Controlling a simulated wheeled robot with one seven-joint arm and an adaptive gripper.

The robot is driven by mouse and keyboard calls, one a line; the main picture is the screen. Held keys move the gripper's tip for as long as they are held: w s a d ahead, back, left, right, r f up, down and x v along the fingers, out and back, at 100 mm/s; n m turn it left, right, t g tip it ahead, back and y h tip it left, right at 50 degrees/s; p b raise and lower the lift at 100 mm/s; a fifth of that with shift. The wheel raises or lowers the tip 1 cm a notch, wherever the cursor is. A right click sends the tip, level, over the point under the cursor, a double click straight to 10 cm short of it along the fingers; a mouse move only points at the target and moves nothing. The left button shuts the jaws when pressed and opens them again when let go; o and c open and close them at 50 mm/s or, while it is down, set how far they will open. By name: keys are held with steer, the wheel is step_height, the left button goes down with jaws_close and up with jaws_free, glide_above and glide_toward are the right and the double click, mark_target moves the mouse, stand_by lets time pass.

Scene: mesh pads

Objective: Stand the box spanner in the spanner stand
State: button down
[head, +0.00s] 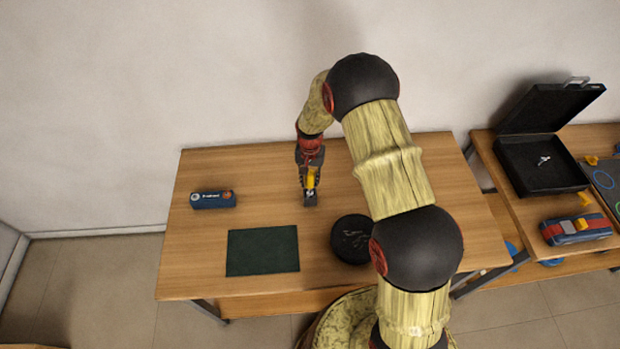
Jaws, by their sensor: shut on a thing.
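My gripper (310,187) points down over the middle of the wooden table and is shut on a small grey object (310,198), which I take to be the box spanner. Its shape is too small to read, and the jaws hide part of it. I cannot tell whether its lower end touches the table. A round black object (347,236) with faint light marks on top is on the table, below and right of my gripper; my arm hides its right side. It may be the spanner stand, but I cannot be sure. My gripper is apart from it.
A dark green mat (262,251) lies at the table's (240,170) front left. A blue case (213,199) lies at the left. A second table at the right holds an open black case (540,165) and a blue-and-red pouch (576,229). The back left is clear.

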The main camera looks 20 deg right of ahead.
steer(key=shift+f+b, duration=0.75)
steer(key=shift+f, duration=0.55)
steer(key=c, duration=1.5)
jaws_free()
steer(key=shift+r, duration=0.1)
step_height(320, 180, up, 12)
steer(key=shift+f, duration=0.1)
